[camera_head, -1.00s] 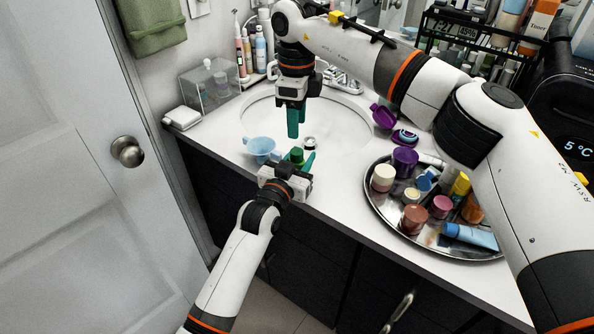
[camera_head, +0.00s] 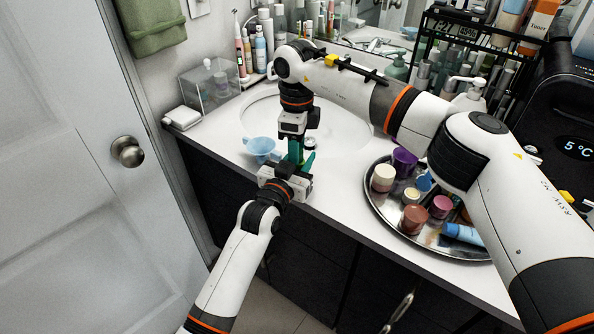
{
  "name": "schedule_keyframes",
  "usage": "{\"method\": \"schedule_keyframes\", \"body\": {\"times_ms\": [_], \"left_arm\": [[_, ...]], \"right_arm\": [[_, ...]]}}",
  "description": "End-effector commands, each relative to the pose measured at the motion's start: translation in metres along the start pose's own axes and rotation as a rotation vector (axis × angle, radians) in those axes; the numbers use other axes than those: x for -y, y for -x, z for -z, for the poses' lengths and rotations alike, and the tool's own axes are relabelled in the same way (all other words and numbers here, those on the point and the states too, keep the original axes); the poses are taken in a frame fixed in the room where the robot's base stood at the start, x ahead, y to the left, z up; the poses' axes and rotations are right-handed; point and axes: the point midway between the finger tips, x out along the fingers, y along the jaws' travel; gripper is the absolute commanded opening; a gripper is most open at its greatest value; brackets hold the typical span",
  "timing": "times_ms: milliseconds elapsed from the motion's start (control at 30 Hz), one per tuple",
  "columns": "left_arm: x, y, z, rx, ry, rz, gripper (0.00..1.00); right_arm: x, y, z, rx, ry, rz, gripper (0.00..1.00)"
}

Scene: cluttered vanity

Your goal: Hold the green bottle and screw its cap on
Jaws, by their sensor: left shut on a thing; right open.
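The green bottle (camera_head: 297,161) stands at the front edge of the counter by the sink. My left gripper (camera_head: 298,166) comes from below and is shut on the bottle.
A round metal tray (camera_head: 378,204) crowded with cosmetics lies to the right. The sink basin (camera_head: 345,125) is behind.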

Motion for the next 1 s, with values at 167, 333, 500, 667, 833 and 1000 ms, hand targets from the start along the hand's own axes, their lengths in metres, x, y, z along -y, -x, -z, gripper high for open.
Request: {"method": "schedule_keyframes", "body": {"times_ms": [167, 333, 500, 667, 833, 1000], "left_arm": [[0.0000, 0.0000, 0.0002, -0.001, 0.000, 0.000, 0.00], [0.0000, 0.0000, 0.0002, -0.001, 0.000, 0.000, 0.00], [0.0000, 0.0000, 0.0002, -0.001, 0.000, 0.000, 0.00], [0.0000, 0.0000, 0.0003, -0.001, 0.000, 0.000, 0.00], [0.0000, 0.0000, 0.0003, -0.001, 0.000, 0.000, 0.00], [0.0000, 0.0000, 0.0003, -0.001, 0.000, 0.000, 0.00]], "right_arm": [[0.0000, -0.0085, -0.0002, 0.000, 0.000, 0.000, 0.44], [-0.0001, -0.0087, -0.0002, 0.000, 0.000, -0.001, 0.44], [-0.0001, -0.0085, -0.0002, 0.000, 0.000, -0.001, 0.27], [-0.0001, -0.0084, -0.0002, 0.000, 0.000, -0.001, 0.01], [-0.0002, -0.0083, -0.0002, 0.000, -0.005, -0.001, 0.00], [-0.0002, -0.0082, -0.0002, 0.000, -0.005, -0.001, 0.35]]}}
